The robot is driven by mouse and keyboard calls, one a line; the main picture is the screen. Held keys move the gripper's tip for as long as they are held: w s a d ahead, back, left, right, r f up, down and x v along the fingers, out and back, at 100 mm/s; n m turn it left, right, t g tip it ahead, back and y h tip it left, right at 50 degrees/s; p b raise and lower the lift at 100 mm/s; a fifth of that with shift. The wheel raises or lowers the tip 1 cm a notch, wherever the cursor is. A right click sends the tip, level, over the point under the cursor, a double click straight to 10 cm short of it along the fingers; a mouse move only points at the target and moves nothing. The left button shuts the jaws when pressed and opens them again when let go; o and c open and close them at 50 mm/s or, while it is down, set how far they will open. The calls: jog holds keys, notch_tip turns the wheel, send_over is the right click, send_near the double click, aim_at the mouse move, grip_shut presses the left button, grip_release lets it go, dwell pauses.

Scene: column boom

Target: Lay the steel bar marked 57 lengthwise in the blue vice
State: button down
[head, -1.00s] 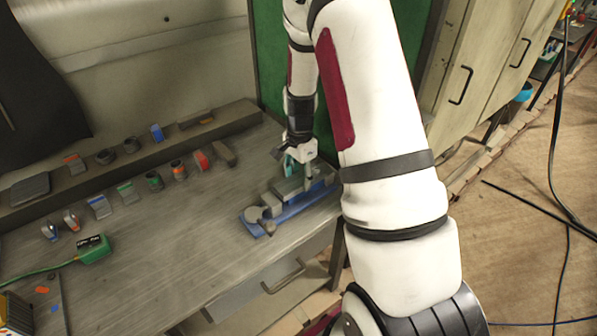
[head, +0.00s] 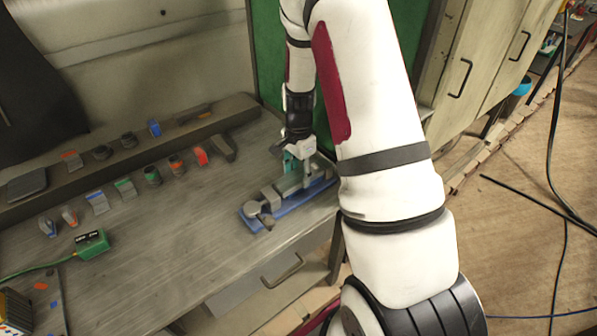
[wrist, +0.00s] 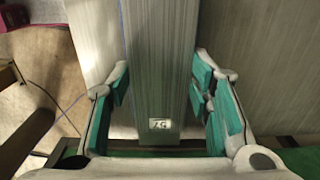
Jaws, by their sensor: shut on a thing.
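The steel bar marked 57 (wrist: 160,60) runs lengthwise through the wrist view, with its small label upside down near the lower end. My gripper (wrist: 160,95) is shut on the bar, with teal pads on both sides of it. In the head view my gripper (head: 302,168) is at the blue vice (head: 290,208), near the bench's right end. The bar (head: 288,184) shows as a grey strip low at the vice, roughly along its length. My gripper and arm hide part of both. I cannot tell whether the bar rests on the vice bed.
A green box (head: 91,243) with a cable lies at the left. A green panel (head: 262,60) stands behind my arm.

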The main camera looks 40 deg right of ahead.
jog(key=c, duration=0.7)
grip_release()
jog(key=shift+r, duration=0.1)
jog(key=s+a+r+n+t, duration=0.1)
jog(key=s+a+r+n, duration=0.15)
jog(key=r, duration=0.85)
jog(key=s+a+r+n+t, duration=0.15)
jog(key=a+r, duration=0.25)
jog(key=r, duration=0.7)
jog(key=s+a+r+n+t, duration=0.1)
jog(key=s+a+r+n, duration=0.2)
jog(key=s+n, duration=0.1)
jog(key=s+a+r+n+t, duration=0.1)
jog(key=s+a+r+n, duration=0.2)
jog(key=s, duration=0.4)
jog(key=s+a+r+n+t, duration=0.1)
jog(key=s+a+r+n, duration=0.3)
jog(key=s+a+n, duration=0.1)
jog(key=shift+s+a+n, duration=0.25)
jog(key=shift+s+n, duration=0.35)
jog(key=shift+n, duration=0.2)
